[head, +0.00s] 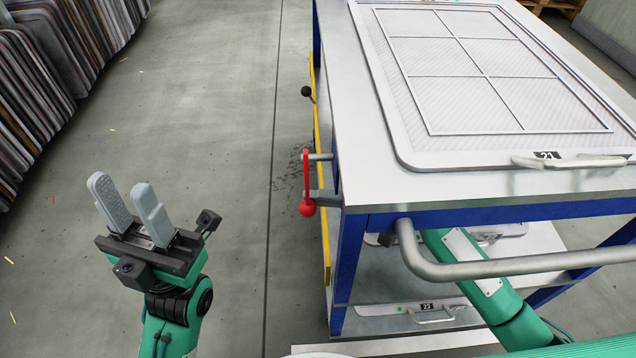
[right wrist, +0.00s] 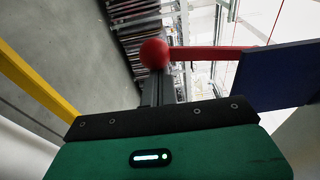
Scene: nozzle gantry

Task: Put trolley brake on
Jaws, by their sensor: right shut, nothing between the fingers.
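The trolley (head: 343,275) is a blue-framed table with a pale top on the right of the head view. On its left side is a red lever with a red ball (head: 307,206), seemingly the brake; the ball is at its near end. In the right wrist view the red ball (right wrist: 154,53) is just beyond the fingertips of my right gripper (right wrist: 158,85), which is shut and empty. Whether they touch I cannot tell. My left gripper (head: 122,188) is open and empty, left of the trolley.
A grey push handle (head: 480,270) runs across the trolley's near end. A black-knobbed lever (head: 307,92) and a yellow rail (head: 321,130) are on its left side. A framed panel (head: 400,140) lies on top. Racked panels (head: 40,90) stand far left; floor between is clear.

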